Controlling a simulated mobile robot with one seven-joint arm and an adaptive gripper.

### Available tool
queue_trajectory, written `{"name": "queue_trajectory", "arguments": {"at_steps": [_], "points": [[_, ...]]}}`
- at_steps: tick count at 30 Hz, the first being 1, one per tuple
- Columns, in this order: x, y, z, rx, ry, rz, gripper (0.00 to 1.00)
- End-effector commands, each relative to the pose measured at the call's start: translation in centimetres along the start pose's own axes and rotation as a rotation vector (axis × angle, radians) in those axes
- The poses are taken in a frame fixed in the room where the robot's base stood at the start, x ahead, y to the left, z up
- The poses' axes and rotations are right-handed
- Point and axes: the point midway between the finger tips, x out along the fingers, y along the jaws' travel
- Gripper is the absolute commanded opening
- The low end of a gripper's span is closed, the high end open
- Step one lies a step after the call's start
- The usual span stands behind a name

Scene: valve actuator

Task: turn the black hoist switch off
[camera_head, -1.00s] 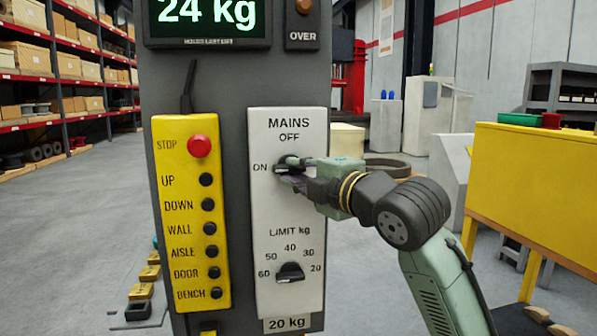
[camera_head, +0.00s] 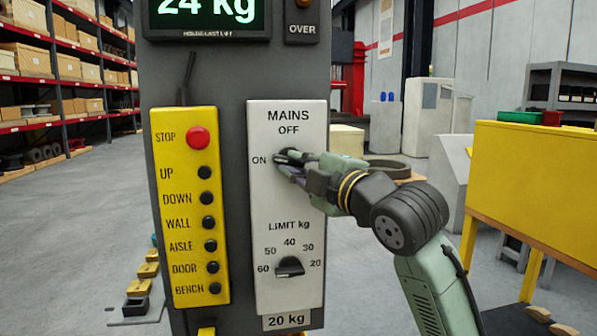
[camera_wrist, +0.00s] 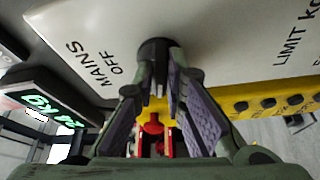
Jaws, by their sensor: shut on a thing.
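The black hoist switch (camera_head: 281,158) is a knob on the white panel (camera_head: 262,215), below the words MAINS and OFF and right of ON. My gripper (camera_head: 290,164) reaches it from the right and is closed on it. In the wrist view the black switch (camera_wrist: 154,47) sits between the tips of my two fingers (camera_wrist: 158,66), against the panel. The fingers hide much of the knob in the head view, so I cannot tell exactly where it points.
Below is the LIMIT kg knob (camera_head: 289,267). To the left is a yellow pendant (camera_head: 190,250) with a red STOP button (camera_head: 197,137) and several black buttons. The display (camera_head: 207,14) above reads 24 kg. A yellow bench (camera_head: 540,185) stands at the right.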

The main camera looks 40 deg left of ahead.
Motion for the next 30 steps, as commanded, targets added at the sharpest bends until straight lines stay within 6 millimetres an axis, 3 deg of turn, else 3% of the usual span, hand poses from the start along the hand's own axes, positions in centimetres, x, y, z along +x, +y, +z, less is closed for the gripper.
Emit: {"name": "queue_trajectory", "arguments": {"at_steps": [30], "points": [[0.2, -0.66, -0.53, 0.882, 0.006, 0.367, 0.0]]}}
